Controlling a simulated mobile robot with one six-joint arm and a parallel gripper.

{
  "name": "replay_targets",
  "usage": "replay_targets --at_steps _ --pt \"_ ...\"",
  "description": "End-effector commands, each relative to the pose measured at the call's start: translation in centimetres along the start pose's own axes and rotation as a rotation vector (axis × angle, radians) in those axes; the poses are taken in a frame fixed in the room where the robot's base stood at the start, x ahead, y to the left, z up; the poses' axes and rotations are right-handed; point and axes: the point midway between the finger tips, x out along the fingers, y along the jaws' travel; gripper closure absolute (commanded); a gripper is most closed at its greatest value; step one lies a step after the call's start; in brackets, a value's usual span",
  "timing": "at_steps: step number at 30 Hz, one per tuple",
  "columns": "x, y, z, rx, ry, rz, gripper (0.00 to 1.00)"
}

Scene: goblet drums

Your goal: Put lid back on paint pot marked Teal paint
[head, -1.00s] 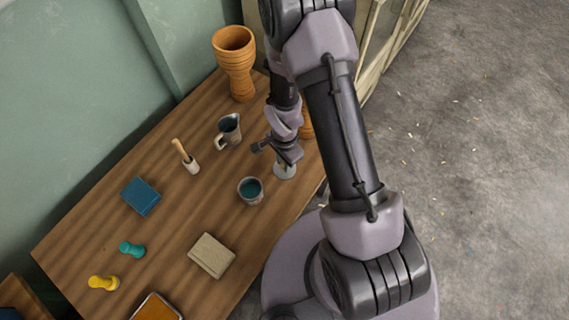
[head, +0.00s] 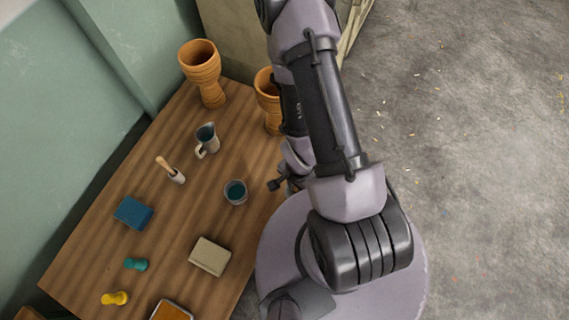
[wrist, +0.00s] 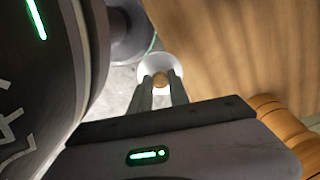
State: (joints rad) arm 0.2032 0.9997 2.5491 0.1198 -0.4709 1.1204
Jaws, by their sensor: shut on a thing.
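The open paint pot (head: 235,194), a small grey pot with teal paint inside, stands upright near the table's right edge. No label can be read on it. My gripper (wrist: 161,84) is shut on the tan knob of a round white lid (wrist: 148,68) in the wrist view. The lid hangs just beyond the table edge, with floor and my base below it. In the head view my arm hides the lid and most of the gripper, to the right of the pot.
Orange goblet drums (head: 203,72) stand at the far end. Table between pot and jug is clear.

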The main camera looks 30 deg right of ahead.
Motion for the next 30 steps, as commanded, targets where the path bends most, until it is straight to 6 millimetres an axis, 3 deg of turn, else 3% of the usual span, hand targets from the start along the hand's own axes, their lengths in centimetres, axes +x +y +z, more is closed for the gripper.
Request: replay_targets --at_steps 16,30 --pt "-0.5 0.8 0.1 0.0 0.001 -0.001 1.0" --pt "-8.4 0.8 0.1 -0.001 0.0 0.0 1.0"
